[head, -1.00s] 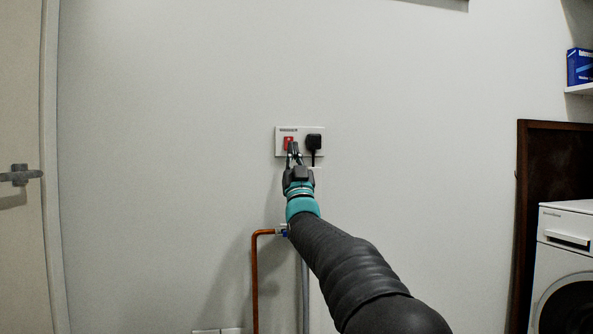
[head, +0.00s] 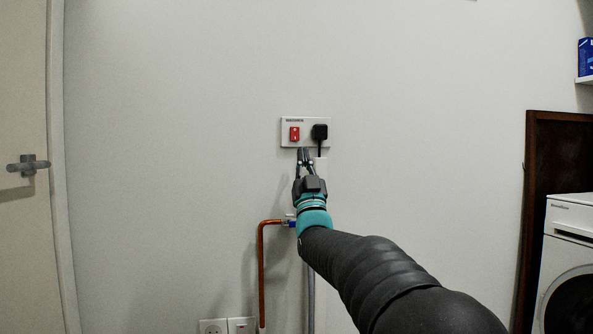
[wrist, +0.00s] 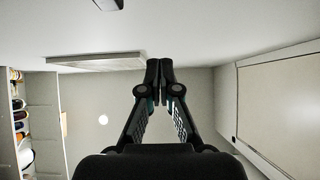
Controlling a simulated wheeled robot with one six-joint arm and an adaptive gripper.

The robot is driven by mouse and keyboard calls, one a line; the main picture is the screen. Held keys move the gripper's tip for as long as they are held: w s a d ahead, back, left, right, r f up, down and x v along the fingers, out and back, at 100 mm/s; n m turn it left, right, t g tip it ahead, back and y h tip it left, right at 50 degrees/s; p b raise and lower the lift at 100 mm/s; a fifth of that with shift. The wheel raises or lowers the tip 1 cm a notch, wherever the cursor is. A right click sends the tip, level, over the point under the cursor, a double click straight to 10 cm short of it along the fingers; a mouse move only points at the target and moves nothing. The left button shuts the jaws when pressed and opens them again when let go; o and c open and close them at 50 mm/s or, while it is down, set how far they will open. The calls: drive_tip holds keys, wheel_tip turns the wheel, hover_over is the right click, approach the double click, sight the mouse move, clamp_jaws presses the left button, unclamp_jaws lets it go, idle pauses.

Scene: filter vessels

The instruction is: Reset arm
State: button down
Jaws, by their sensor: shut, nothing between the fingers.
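My gripper (head: 305,157) is shut and empty in the head view, just below the white switch plate on the wall. In the wrist view my gripper (wrist: 159,72) shows its two fingertips pressed together with nothing between them. The switch plate (head: 306,142) carries a red switch (head: 294,134) at its left and a black plug (head: 320,132) at its right. Both show clear of the gripper in the picture. How far the fingertips are from the wall I cannot tell.
A copper pipe (head: 262,275) with a blue-handled valve (head: 291,222) runs below the plate, partly behind my arm. A white socket (head: 213,326) is low on the wall. A door handle (head: 28,165) is at left. A washing machine (head: 571,262) and a dark board (head: 540,185) stand at right.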

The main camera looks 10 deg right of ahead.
drive_tip(key=w+f+g, duration=0.3)
drive_tip(key=f, duration=0.4)
drive_tip(key=w+f+g, duration=0.3)
drive_tip(key=f+g, duration=0.1)
drive_tip(key=f, duration=0.3)
drive_tip(key=s+f+g+p, duration=0.1)
drive_tip(key=s+f+g, duration=0.6)
drive_tip(key=f, duration=0.7)
drive_tip(key=s+f+g+p, duration=0.2)
drive_tip(key=s+f+g, duration=0.2)
drive_tip(key=s, duration=0.9)
drive_tip(key=s+f+g+p, duration=0.2)
drive_tip(key=s+f+g, duration=0.2)
drive_tip(key=s, duration=0.8)
drive_tip(key=s+r+p, duration=0.2)
drive_tip(key=s, duration=0.6)
drive_tip(key=s+a+r+p, duration=0.1)
drive_tip(key=s+r+p, duration=0.2)
drive_tip(key=s, duration=0.5)
drive_tip(key=shift+s+p, duration=0.35)
drive_tip(key=shift+s, duration=0.05)
